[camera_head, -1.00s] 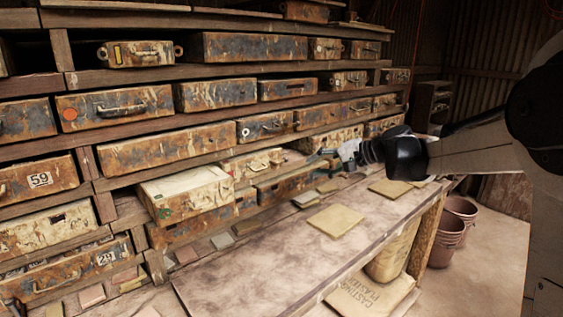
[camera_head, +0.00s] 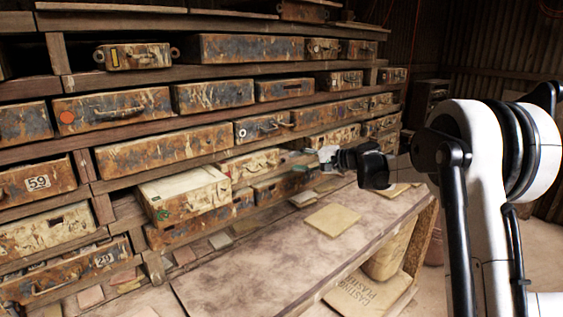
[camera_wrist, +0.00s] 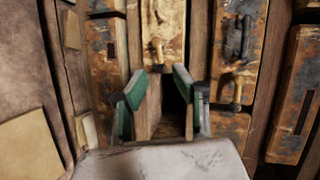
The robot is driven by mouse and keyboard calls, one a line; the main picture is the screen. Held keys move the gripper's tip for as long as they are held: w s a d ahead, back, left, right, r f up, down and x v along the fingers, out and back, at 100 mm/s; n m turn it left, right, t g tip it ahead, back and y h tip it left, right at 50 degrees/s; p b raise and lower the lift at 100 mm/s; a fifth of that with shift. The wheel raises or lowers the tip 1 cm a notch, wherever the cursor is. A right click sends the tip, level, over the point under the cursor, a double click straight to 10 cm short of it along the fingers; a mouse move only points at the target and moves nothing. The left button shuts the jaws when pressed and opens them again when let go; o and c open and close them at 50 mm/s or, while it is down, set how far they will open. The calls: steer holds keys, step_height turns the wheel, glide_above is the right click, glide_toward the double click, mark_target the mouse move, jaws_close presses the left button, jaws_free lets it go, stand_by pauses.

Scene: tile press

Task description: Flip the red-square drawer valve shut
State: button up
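I cannot make out a red square on any drawer in these views. My gripper (camera_head: 304,158) is in front of the middle drawers in the head view, near an open drawer with a pale front (camera_head: 250,165). In the wrist view my gripper (camera_wrist: 158,88) is open, its green-padded fingers apart with nothing between them. Beyond the fingers is a rusty drawer front with a small brass valve-like handle (camera_wrist: 158,48). Another drawer to its right has a dark handle and a brass lever (camera_wrist: 237,92). I cannot tell which lever belongs to the red-square drawer.
A pale drawer with a green mark (camera_head: 185,195) sticks out at lower left. A drawer with a red round mark (camera_head: 112,108) is at upper left. The workbench (camera_head: 250,270) bears a flat tile (camera_head: 332,220); its front part is clear.

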mark_target(279, 162)
steer(key=x, duration=0.6)
steer(key=shift+a+p, duration=0.25)
steer(key=shift+p, duration=0.05)
steer(key=shift+w, duration=0.1)
steer(key=shift+c, duration=0.5)
jaws_close()
